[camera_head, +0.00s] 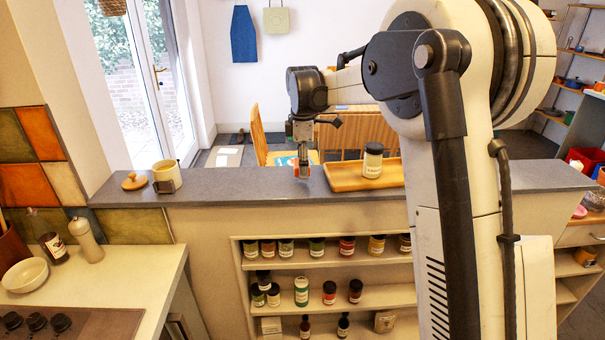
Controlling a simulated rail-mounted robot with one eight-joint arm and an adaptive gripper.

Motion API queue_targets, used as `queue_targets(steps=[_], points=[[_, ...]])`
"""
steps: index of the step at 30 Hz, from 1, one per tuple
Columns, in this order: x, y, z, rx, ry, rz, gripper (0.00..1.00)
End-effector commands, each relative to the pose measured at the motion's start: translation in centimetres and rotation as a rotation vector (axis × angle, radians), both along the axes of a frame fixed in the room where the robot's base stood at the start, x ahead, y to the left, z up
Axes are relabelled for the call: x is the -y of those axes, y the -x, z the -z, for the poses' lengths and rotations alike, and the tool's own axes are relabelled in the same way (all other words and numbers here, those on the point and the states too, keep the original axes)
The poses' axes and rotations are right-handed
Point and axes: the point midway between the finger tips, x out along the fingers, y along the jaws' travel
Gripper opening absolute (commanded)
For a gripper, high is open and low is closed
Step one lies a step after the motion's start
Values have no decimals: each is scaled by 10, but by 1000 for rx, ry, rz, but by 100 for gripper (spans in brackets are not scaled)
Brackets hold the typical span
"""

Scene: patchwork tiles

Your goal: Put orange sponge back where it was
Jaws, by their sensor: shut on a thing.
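My gripper (303,168) points down over the grey ledge (240,187), left of the wooden tray. It is shut on a small orange thing, which looks like the orange sponge (297,169). The fingers hide much of the sponge. It is at or just above the ledge top; I cannot tell whether it touches. The wooden tray (335,184) lies on the ledge to the right, with a dark-lidded jar (373,163) standing in it.
A cream pot (168,174), a small dark block (164,187) and a wooden lid (134,182) are on the ledge's left end. The ledge between them and my gripper is clear. Shelves of jars (330,262) are below. Chairs (257,131) stand behind.

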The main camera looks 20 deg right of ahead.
Motion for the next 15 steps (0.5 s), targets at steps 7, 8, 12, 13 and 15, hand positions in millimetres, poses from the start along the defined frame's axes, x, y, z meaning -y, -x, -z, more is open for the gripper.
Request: queue_targets(steps=[7, 8, 12, 13, 15], points=[[-1, 0, 30, 0, 0, 0, 19], [0, 0, 31, 0, 0, 0, 19], [-1, 0, 31, 0, 0, 0, 19], [-1, 0, 31, 0, 0, 0, 19], [-1, 0, 32, 0, 0, 0, 19]])
